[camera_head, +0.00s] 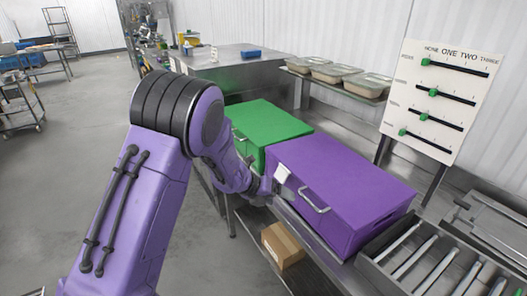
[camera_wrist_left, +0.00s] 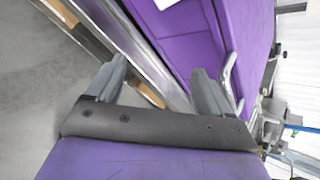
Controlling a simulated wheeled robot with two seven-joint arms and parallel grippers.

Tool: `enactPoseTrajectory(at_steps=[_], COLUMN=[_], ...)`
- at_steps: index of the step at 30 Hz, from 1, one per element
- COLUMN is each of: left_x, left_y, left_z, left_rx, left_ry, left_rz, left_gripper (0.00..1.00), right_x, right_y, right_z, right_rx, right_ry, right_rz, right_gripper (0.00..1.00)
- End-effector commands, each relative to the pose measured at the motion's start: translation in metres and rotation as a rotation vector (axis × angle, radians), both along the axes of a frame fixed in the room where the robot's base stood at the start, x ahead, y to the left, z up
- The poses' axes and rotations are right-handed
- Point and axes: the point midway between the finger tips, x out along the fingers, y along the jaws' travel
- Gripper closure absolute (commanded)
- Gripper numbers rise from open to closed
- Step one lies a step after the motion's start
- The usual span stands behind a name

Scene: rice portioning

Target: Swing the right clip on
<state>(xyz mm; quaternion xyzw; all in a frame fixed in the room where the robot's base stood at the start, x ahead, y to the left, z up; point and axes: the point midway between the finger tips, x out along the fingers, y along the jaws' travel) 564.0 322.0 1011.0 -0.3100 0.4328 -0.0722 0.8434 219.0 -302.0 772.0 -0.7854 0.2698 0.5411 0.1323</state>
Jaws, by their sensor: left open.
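A purple box (camera_head: 345,175) with a closed lid stands on the metal bench. A bent metal loop (camera_head: 315,199) sits on its front face; I cannot tell whether it is a handle or the right clip. My left gripper (camera_head: 269,190) is at the box's front left corner, below a white label (camera_head: 281,174). In the left wrist view my left gripper (camera_wrist_left: 158,69) is open, with nothing between its fingers. The purple box (camera_wrist_left: 180,28) lies beyond the fingers, and the metal loop (camera_wrist_left: 229,75) shows just beyond the right finger. My right gripper is not in view.
A green box (camera_head: 265,123) stands behind the purple one. A rack of metal slots (camera_head: 420,255) is at the right. A cardboard box (camera_head: 283,246) lies on the lower shelf. A white board with green sliders (camera_head: 440,95) stands behind.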

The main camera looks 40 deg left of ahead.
Motion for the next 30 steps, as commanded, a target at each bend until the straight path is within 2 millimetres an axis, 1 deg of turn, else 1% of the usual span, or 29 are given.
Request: enactPoseTrajectory(at_steps=[1,3,6,8,11,15,18,21,25,30], left_x=[0.008,0.013,0.015,0.017,0.022,0.041,0.055,0.066,0.072,0.073], left_y=[0.016,0.034,0.053,0.059,0.059,0.05,0.044,0.039,0.036,0.036], left_z=[0.037,0.066,0.092,0.099,0.09,0.062,0.046,0.036,0.031,0.031], left_rx=[0.157,0.349,0.527,0.585,0.616,0.615,0.613,0.613,0.61,0.608], left_ry=[-0.079,-0.154,-0.212,-0.229,-0.235,-0.233,-0.234,-0.233,-0.234,-0.234], left_rz=[-0.139,-0.303,-0.45,-0.496,-0.526,-0.526,-0.525,-0.524,-0.521,-0.521], left_gripper=[0.19,0.19,0.19,0.19,0.19,0.19,0.19,0.19,0.19,0.19], right_x=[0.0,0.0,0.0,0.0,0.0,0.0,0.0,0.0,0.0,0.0], right_y=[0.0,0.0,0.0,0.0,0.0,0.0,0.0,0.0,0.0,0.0], right_z=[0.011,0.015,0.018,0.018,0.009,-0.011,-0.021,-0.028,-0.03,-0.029], right_rx=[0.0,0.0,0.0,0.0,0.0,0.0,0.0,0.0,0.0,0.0], right_ry=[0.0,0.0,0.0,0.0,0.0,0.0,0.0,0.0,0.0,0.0], right_rz=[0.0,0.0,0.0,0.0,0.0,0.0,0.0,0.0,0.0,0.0], right_gripper=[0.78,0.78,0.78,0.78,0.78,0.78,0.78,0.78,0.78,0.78])
